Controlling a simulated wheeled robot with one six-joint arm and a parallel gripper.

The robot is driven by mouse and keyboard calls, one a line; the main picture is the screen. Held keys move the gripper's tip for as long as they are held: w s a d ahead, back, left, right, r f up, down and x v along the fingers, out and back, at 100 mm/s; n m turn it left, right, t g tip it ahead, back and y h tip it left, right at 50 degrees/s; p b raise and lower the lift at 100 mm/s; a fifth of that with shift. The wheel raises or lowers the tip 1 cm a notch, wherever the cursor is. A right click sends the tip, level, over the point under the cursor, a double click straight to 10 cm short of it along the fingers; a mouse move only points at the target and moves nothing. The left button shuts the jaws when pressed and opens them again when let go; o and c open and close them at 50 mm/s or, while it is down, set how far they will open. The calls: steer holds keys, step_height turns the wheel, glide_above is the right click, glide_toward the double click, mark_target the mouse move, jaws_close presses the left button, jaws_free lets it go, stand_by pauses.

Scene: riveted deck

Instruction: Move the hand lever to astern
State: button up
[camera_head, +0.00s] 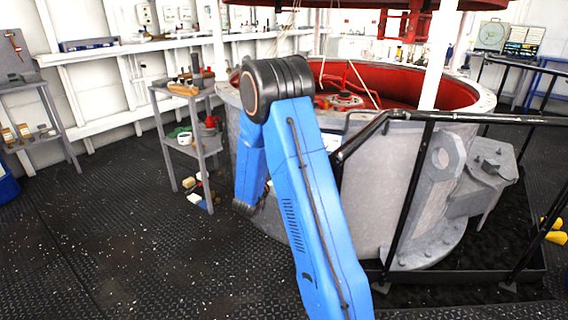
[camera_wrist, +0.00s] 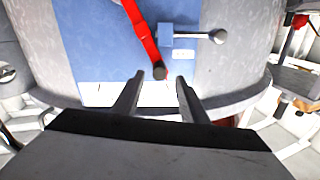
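In the wrist view, a red lever (camera_wrist: 143,35) with a dark round knob (camera_wrist: 159,72) slants down across a blue panel (camera_wrist: 88,40) on a grey curved wall. My gripper (camera_wrist: 160,80) is open. Its two dark fingers stand apart, with the knob in line with the gap, close to the fingertips. I see no finger touching the knob, and cannot tell the depth between them. Right of the red lever, a blue block (camera_wrist: 180,36) carries a short rod with a metal ball (camera_wrist: 218,36). Astern markings are not readable. In the head view, my arm hides the lever and gripper.
A large grey drum (camera_head: 375,190) with a red inside stands behind my arm. A black railing (camera_head: 420,150) runs along its right. A small grey shelf stand (camera_head: 197,145) with tools is on the left. The dark floor at front left is clear.

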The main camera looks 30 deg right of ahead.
steer(key=shift+x, duration=3.2)
steer(key=shift+s, duration=0.1)
steer(key=shift+c, duration=0.5)
jaws_close()
